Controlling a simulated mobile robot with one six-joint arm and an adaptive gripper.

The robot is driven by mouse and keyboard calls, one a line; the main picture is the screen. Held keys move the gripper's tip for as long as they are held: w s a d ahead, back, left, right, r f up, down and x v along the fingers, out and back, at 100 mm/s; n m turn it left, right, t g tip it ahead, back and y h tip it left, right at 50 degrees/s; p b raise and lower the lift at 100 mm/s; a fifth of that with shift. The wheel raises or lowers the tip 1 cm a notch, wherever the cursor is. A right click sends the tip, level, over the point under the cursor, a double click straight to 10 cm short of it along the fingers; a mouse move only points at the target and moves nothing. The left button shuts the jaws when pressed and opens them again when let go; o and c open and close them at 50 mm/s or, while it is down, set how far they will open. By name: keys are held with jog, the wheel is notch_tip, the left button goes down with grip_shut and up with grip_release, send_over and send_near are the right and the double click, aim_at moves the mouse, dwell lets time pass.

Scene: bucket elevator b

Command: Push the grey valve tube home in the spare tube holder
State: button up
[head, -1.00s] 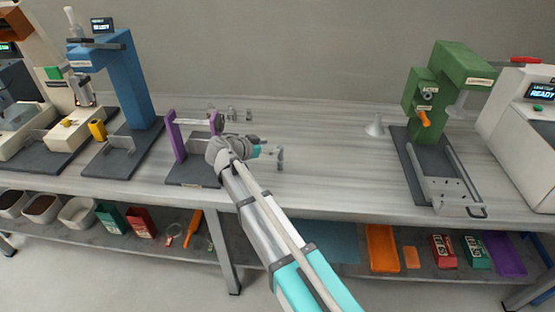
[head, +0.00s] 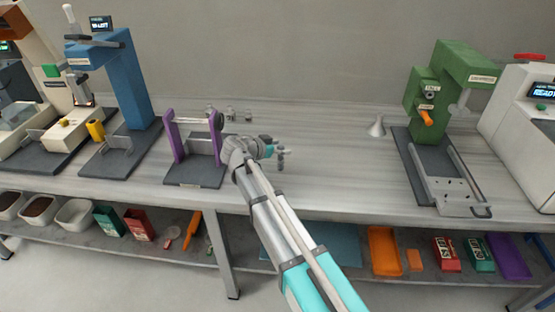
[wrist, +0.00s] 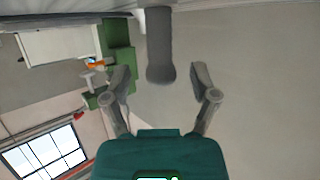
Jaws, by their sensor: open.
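My gripper (head: 274,148) is over the bench, right of the purple-framed stand, beside a small grey upright piece (head: 281,161). This piece seems to be the valve tube in its holder, but it is too small to tell tube from holder. In the wrist view my gripper (wrist: 159,74) is open, with its fingers apart. A dark grey cylinder (wrist: 160,45) with a rounded end comes down from the top of that view, between and beyond the fingers. It looks like the grey valve tube. Contact and seating depth cannot be told.
The purple-framed stand (head: 196,174) is close left of my arm. Several small metal parts (head: 231,115) lie behind it. A blue machine (head: 131,85) stands farther left.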

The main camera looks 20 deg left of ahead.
grip_shut()
dwell(0.4)
jog(key=shift+r, duration=0.1)
notch_tip(320, 180, up, 2)
jog(key=p, duration=0.2)
jog(key=shift+r+p, duration=0.25)
jog(key=shift+p, duration=0.05)
jog(key=s+a+r+p, duration=0.1)
jog(key=s+r+p, duration=0.9)
jog(key=s, duration=0.4)
jog(key=shift+a+r, duration=0.15)
jog(key=shift+a, duration=0.2)
jog(key=shift+w, duration=0.1)
dwell(0.4)
jog(key=shift+w, duration=0.1)
